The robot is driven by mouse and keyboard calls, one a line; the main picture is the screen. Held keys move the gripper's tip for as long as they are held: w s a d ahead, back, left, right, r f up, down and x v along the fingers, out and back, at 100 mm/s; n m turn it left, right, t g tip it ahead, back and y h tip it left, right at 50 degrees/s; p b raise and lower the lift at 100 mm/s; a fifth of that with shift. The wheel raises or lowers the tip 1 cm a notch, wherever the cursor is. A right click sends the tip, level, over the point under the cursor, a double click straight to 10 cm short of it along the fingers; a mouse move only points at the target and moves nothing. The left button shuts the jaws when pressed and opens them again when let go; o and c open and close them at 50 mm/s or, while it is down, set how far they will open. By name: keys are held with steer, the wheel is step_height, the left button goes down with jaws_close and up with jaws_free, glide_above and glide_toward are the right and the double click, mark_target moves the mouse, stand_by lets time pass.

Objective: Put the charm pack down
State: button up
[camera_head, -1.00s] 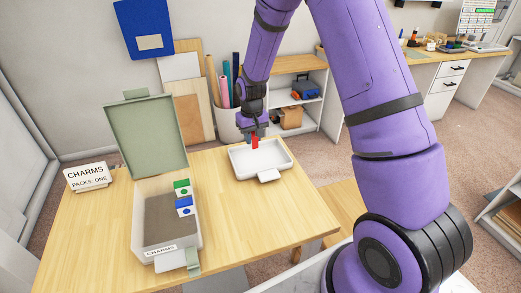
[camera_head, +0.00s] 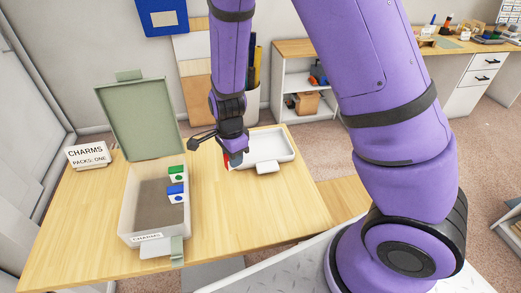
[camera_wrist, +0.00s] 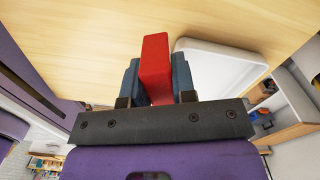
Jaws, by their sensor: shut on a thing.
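My gripper (camera_head: 233,158) is shut on a red charm pack (camera_wrist: 156,66), which shows between the two blue-grey fingers in the wrist view. In the head view only a red sliver of the pack (camera_head: 227,160) shows beside the fingers. The gripper is above the table, at the left side of the white tray and right of the charms box. The open charms box (camera_head: 127,208) has its green lid (camera_head: 140,118) raised. A green-topped pack (camera_head: 177,173) and a blue-topped pack (camera_head: 176,194) stand along its right side. The rest of its floor is bare.
The white tray (camera_head: 286,155) looks empty. A sign (camera_head: 87,156) reading "CHARMS PACKS: ONE" stands left of the box. The wooden table (camera_head: 235,215) is clear between box and tray. A shelf unit (camera_head: 287,82) stands behind.

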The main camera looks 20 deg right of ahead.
steer(key=s+m, duration=0.1)
steer(key=s+a+m, duration=0.1)
steer(key=m, duration=0.1)
steer(key=s+a+m, duration=0.1)
steer(key=shift+s, duration=0.4)
glide_toward(262, 152)
steer(key=a, duration=0.1)
steer(key=w+a+f, duration=0.1)
steer(key=a, duration=0.1)
steer(key=w+a+f, duration=0.1)
steer(key=shift+a+f, duration=0.2)
steer(key=shift+a, duration=0.1)
steer(key=shift+f, duration=1.75)
steer(key=shift+f, duration=0.15)
steer(key=o, duration=0.9)
